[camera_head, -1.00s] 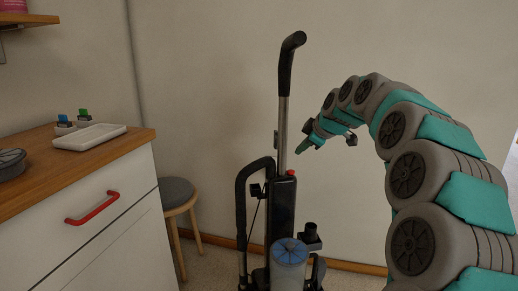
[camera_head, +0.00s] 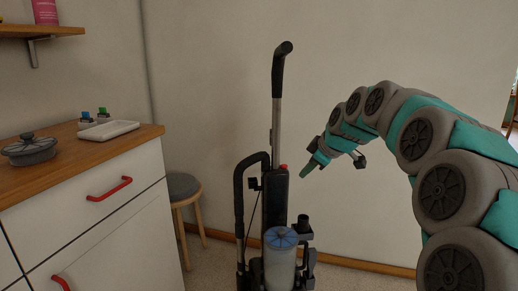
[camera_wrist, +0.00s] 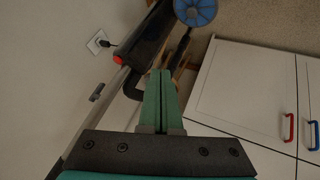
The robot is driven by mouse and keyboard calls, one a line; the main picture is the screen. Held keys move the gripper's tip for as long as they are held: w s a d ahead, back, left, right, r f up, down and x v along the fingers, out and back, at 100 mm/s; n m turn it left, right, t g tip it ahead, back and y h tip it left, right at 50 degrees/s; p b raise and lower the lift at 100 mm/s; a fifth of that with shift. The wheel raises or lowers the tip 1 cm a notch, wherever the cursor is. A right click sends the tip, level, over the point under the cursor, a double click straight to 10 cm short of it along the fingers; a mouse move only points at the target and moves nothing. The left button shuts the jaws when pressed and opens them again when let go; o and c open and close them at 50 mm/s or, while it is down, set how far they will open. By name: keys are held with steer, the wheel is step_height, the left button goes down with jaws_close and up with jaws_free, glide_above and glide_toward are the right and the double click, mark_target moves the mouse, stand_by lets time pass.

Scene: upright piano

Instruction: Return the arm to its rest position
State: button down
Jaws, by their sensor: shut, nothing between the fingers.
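My gripper (camera_head: 308,170) is at the end of my arm, which arches in from the right side of the head view. Its teal fingers point down and left, close to the upright vacuum cleaner (camera_head: 278,205) in that view. In the wrist view the two fingers of my gripper (camera_wrist: 158,75) lie together, shut and empty. The vacuum's dark body also shows beyond the fingertips in the wrist view (camera_wrist: 150,38). I cannot tell the exact gap between the fingers and the vacuum.
A white cabinet (camera_head: 100,225) with red handles stands at left. On its wooden top are a grey lidded pot (camera_head: 30,150) and a white tray (camera_head: 108,131). A round stool (camera_head: 183,188) stands behind it. The wall (camera_head: 390,40) behind my arm is bare.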

steer(key=s+f+m+g+h, duration=0.1)
steer(key=s+f+m+g, duration=0.2)
steer(key=s, duration=1.2)
steer(key=s+d+f+m+g+h, duration=0.1)
steer(key=s+f+m+g, duration=0.1)
steer(key=s+f+m, duration=0.3)
steer(key=s+f+m+g+h, duration=0.1)
steer(key=s+f+m+g, duration=0.2)
steer(key=s+f, duration=0.8)
steer(key=s+m, duration=0.1)
steer(key=s, duration=1.5)
steer(key=shift+d+g+h, duration=0.3)
steer(key=shift+d+h, duration=0.05)
steer(key=shift+h, duration=0.05)
steer(key=shift+s, duration=0.1)
